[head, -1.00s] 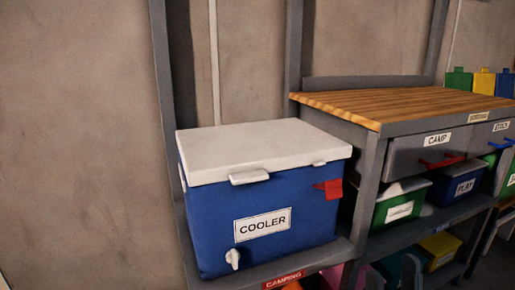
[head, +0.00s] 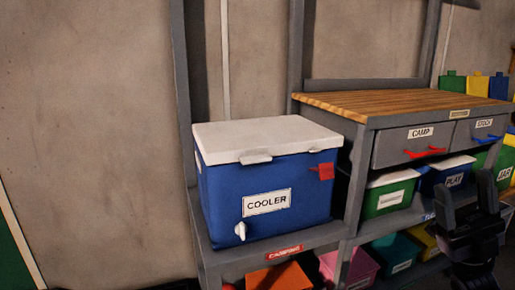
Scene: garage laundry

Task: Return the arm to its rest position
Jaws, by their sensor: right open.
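My right gripper (head: 466,215) shows at the lower right of the head view. It is black, with its two fingers pointing up and apart. It is open, with nothing seen between the fingers. It appears in front of the lower shelves, to the right of the cooler. My left gripper is not in view. The blue cooler (head: 222,200) with a white lid stands closed on a grey shelf, apart from my gripper.
A grey workbench with a wooden top (head: 390,102) has a drawer marked CAMP (head: 390,149). A green bin (head: 378,205) and a blue bin (head: 433,181) sit below it. Orange (head: 282,277) and pink bins stand lower. The bare wall is at left.

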